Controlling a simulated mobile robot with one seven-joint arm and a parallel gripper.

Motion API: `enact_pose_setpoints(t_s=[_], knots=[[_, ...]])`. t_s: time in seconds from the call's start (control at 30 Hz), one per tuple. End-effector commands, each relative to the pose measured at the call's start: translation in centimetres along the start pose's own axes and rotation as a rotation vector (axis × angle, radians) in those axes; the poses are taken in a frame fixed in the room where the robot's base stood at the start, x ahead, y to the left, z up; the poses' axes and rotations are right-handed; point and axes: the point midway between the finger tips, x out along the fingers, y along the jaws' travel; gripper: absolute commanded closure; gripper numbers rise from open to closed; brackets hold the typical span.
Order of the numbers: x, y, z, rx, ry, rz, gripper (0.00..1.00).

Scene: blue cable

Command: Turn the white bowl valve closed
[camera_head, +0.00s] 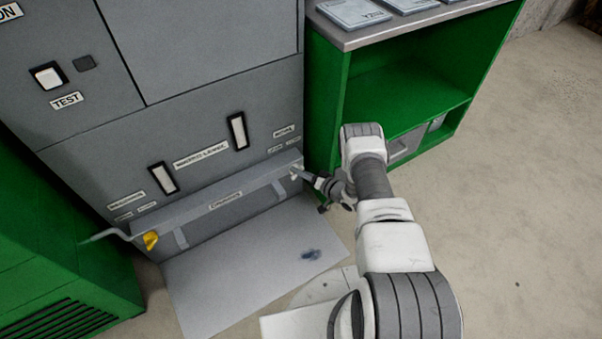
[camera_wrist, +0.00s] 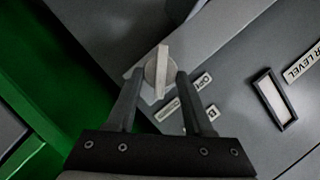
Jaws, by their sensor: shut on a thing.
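The white bowl valve (camera_wrist: 160,72) is a round white knob with a raised bar across it, on the grey machine front. In the wrist view its bar runs nearly upright, almost in line with my fingers. My gripper (camera_wrist: 158,84) is shut on the valve, one dark finger on each side of it. In the head view my gripper (camera_head: 303,175) reaches the right end of the grey ledge, where a small pale part of the valve (camera_head: 295,169) shows. Small labels (camera_wrist: 203,81) sit beside the knob, partly covered by the right finger.
A yellow knob (camera_head: 151,240) and a bent grey pipe (camera_head: 105,235) are at the ledge's left end. Two level windows (camera_head: 238,131) are above the ledge. A green shelf (camera_head: 440,90) stands right of the machine, close to my arm. A grey plate (camera_head: 230,285) lies below.

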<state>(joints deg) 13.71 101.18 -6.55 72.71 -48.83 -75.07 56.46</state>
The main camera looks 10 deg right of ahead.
Motion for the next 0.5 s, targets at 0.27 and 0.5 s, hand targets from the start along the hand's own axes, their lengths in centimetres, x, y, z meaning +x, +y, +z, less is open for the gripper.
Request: enact_pose_setpoints(t_s=[0.27,0.5], knots=[[0.05,0.0,0.04,0.014,0.0,-0.005,1.0],[0.05,-0.01,0.08,0.014,0.0,-0.005,0.45]])
